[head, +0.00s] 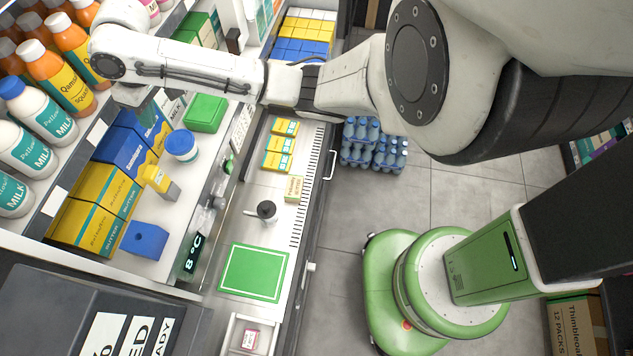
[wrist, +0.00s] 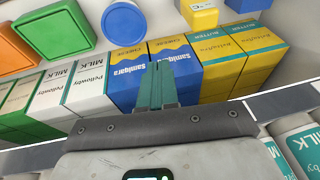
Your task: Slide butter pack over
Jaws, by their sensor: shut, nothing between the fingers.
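Yellow butter packs with teal bands (head: 118,190) stand in a row on the shelf at the left of the head view. They also show at the right of the wrist view (wrist: 256,58). Blue-and-yellow cheese packs (wrist: 174,62) stand just left of them, side by side in the same row. My gripper (wrist: 155,66) is shut and empty. Its teal fingers are in front of the cheese packs in the wrist view, left of the butter; contact cannot be told. In the head view my wrist hides the fingers.
White milk cartons (wrist: 90,85) continue the row leftward. A blue-lidded tub (head: 182,147), a green box (head: 205,113), a yellow block (head: 158,180) and a blue block (head: 144,239) sit on the ledge with clear gaps. Milk bottles (head: 38,110) stand behind the packs. A green mat (head: 253,272) lies on the counter.

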